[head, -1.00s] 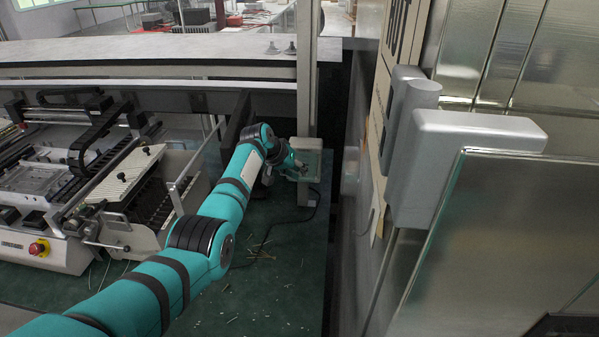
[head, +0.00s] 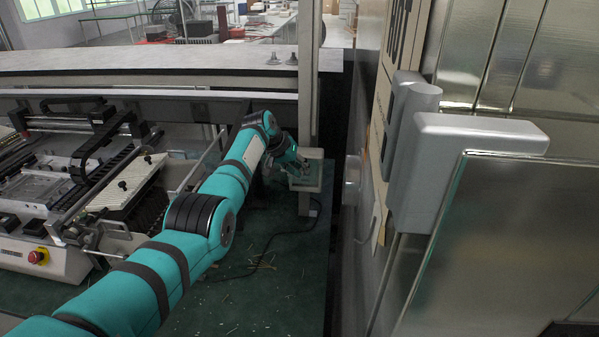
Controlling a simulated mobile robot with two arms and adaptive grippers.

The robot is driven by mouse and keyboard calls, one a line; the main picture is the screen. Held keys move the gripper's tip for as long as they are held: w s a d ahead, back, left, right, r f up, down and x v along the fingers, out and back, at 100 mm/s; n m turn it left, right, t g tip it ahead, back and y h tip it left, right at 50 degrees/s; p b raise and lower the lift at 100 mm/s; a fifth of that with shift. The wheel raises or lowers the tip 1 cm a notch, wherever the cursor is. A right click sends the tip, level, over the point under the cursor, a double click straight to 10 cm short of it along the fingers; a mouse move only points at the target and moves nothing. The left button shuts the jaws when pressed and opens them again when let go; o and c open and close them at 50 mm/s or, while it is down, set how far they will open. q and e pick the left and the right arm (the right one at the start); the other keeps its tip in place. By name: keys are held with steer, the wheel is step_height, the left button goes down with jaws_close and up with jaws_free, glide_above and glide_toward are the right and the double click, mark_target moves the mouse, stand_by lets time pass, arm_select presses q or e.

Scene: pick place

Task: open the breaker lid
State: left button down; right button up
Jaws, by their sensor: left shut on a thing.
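The breaker box (head: 308,185) is a small pale box on the upright grey post, in the middle of the head view. My left gripper (head: 301,170) reaches it from the left and is shut at the front of the box. It is shut on the breaker lid, as far as the small view shows. The fingers and wrist hide part of the lid and box, so how far the lid is open is hard to tell. My right gripper is not in view.
A machine with a red stop button (head: 38,256) stands at the left. The grey post (head: 308,80) rises behind the box. A black cable (head: 262,245) and loose scraps lie on the green floor (head: 290,290). Grey housings (head: 455,165) and metal panels close off the right.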

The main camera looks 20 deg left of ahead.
arm_select(q)
steer(key=shift+w+a+r+t, duration=0.15)
steer(key=shift+w+r, duration=0.1)
steer(key=shift+r, duration=0.3)
steer(key=shift+w+a+r+t, duration=0.1)
steer(key=shift+w+r+t, duration=0.1)
steer(key=shift+r, duration=0.35)
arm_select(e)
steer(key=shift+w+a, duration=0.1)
arm_select(q)
steer(key=c, duration=1.6)
jaws_free()
steer(key=shift+o, duration=0.2)
steer(key=shift+w+f, duration=0.3)
steer(key=shift+f, duration=0.2)
steer(key=shift+w+f, duration=0.1)
steer(key=shift+f, duration=0.05)
steer(key=shift+s+r, duration=0.25)
steer(key=shift+r, duration=0.1)
steer(key=v, duration=1.1)
steer(key=shift+a+r, duration=0.2)
steer(key=shift+a, duration=0.05)
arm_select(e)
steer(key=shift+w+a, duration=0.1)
